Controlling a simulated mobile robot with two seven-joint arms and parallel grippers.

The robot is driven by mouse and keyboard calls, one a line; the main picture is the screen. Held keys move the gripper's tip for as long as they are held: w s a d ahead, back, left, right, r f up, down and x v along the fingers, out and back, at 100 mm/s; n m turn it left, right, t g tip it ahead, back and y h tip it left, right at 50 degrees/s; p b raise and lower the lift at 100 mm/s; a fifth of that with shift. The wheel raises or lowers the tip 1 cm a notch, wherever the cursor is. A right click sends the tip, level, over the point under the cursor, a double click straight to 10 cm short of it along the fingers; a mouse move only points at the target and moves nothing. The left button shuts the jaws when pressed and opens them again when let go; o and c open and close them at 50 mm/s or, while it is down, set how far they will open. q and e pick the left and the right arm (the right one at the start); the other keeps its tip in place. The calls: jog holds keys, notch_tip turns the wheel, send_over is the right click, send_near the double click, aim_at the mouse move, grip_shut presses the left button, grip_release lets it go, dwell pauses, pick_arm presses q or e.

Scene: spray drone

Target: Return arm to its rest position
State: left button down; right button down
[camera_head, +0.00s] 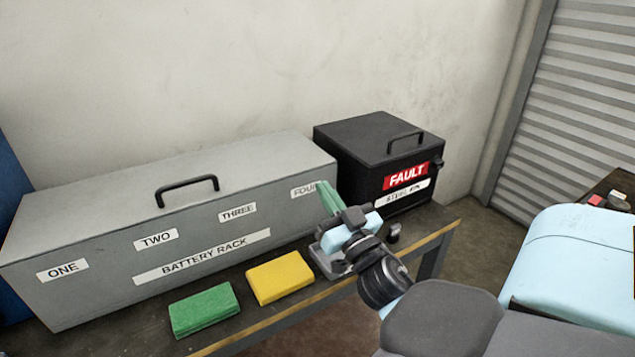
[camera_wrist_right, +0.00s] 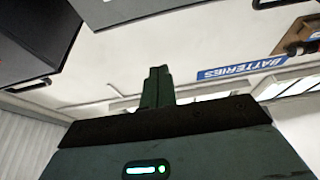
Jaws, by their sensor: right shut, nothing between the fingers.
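My right gripper (camera_head: 328,196) is raised in front of the battery rack, near its label FOUR, with its fingers together and nothing between them. In the right wrist view its shut fingers (camera_wrist_right: 157,88) point up toward the pale wall. My right arm comes in from the lower right in the head view and partly hides the bench's front edge. My left gripper is in neither view.
A grey battery rack (camera_head: 95,226) and a black FAULT box (camera_head: 360,136) stand on the bench. A green block (camera_head: 203,309) and a yellow block (camera_head: 280,277) lie before the rack. A BATTERIES sign (camera_wrist_right: 242,69) shows in the wrist view.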

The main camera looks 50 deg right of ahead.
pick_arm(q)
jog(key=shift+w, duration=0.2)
pick_arm(e)
jog(key=shift+s, duration=0.15)
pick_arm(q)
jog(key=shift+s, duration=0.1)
pick_arm(e)
jog(key=shift+f, duration=0.1)
